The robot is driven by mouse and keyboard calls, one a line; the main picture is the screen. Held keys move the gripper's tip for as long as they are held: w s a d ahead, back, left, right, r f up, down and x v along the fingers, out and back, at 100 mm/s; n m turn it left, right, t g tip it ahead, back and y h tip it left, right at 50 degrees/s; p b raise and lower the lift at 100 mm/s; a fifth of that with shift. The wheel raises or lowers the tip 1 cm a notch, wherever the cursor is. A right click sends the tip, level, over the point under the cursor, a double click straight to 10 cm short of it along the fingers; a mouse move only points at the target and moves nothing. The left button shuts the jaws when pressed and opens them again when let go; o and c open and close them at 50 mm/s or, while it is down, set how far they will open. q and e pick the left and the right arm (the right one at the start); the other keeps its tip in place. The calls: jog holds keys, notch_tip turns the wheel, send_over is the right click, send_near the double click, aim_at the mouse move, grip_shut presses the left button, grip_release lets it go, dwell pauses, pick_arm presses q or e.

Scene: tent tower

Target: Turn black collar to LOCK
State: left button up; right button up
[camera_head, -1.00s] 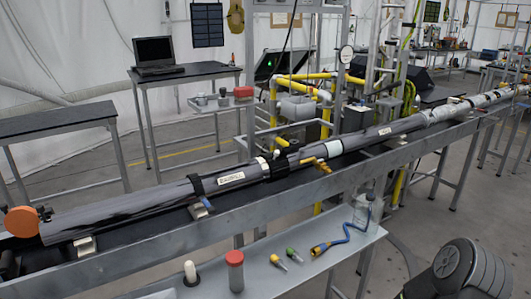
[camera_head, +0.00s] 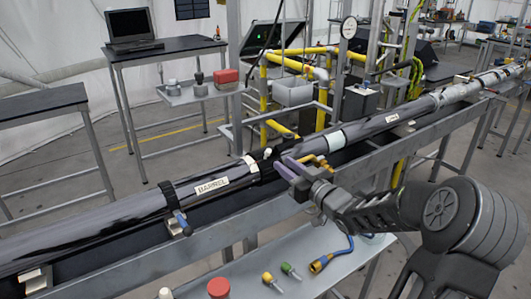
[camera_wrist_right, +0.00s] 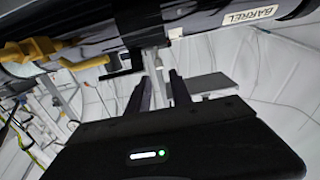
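The black collar (camera_head: 264,166) sits around the long dark tube, just right of the part with a BARREL label (camera_head: 212,186). In the right wrist view the collar (camera_wrist_right: 137,22) is a dark band across the tube at the top. My right gripper (camera_head: 290,169) is at the collar's near right side, its fingers partly overlapping it in the head view. In the right wrist view its two fingers (camera_wrist_right: 160,92) stand apart below the collar, with nothing clearly held between them. I cannot tell whether they touch the collar. No LOCK mark is readable. My left gripper is not in view.
A yellow valve fitting (camera_head: 318,163) is just right of the gripper and also shows in the right wrist view (camera_wrist_right: 32,48). The grey rail (camera_head: 270,213) runs under the tube. The lower shelf (camera_head: 250,262) holds a red-capped container (camera_head: 218,288) and small coloured fittings.

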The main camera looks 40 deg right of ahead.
aim_at(270, 153)
jog(key=w, duration=0.8)
jog(key=shift+d+f, duration=0.15)
grip_shut()
dwell(1.4)
